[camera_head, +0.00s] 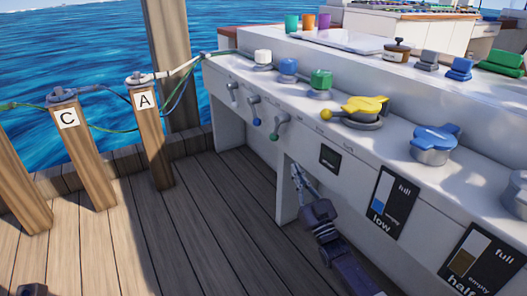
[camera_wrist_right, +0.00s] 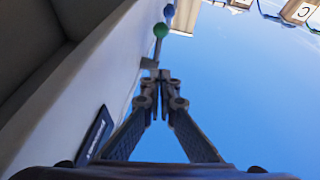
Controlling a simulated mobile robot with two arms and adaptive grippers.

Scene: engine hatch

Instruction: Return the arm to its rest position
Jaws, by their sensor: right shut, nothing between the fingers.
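My right gripper (camera_head: 297,172) is low in front of the white counter, near the edge of its open recess, with the arm coming up from the bottom of the head view. In the right wrist view the right gripper (camera_wrist_right: 161,76) has its fingertips together with nothing between them. A green-knobbed lever (camera_wrist_right: 160,32) shows just beyond the fingertips there. In the head view the green-knobbed lever (camera_head: 279,128) hangs on the counter front above the gripper, apart from it.
The white counter (camera_head: 238,92) runs along the right, with a yellow valve (camera_head: 364,106), a blue valve (camera_head: 435,141) and gauge panels (camera_head: 388,201). Wooden posts marked A (camera_head: 147,125) and C (camera_head: 80,150) stand at the left by the water. The plank deck (camera_head: 205,225) between is clear.

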